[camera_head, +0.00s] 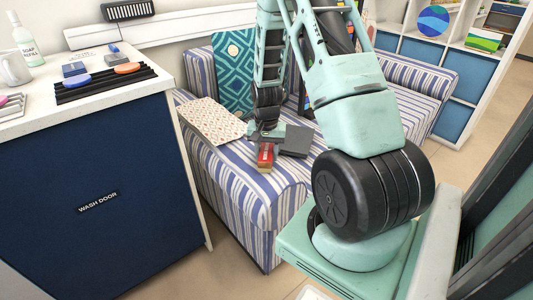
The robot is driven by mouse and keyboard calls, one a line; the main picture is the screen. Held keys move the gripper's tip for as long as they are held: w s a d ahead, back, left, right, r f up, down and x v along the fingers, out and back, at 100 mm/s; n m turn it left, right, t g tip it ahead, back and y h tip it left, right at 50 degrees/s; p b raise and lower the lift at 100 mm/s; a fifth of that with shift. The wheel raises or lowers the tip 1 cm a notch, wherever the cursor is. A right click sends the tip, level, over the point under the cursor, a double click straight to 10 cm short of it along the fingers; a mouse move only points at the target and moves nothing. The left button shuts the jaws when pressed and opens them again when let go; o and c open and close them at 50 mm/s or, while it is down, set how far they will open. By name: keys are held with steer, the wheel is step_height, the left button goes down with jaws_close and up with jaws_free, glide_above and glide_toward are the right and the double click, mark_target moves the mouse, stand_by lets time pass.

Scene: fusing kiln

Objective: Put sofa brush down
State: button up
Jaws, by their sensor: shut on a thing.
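The sofa brush (265,157), a small block with a red top and a wooden-coloured side, is at the end of my arm over the striped sofa seat (245,190). My gripper (265,139) is above the brush, pointing down, and is shut on it. The fingers are small and partly hidden. The brush is low over the seat near its front edge; I cannot tell whether it touches the fabric.
A dark grey flat item (296,141) lies just right of the brush. A counter (30,122) with a blue front stands at left. Striped seat shows clear in front of the brush.

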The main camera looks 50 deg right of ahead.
mark_target(266, 149)
steer(key=shift+f, duration=0.1)
steer(key=shift+f, duration=0.1)
steer(key=o, duration=1.3)
step_height(266, 149, up, 12)
steer(key=shift+r+p, duration=0.2)
steer(key=shift+p, duration=0.95)
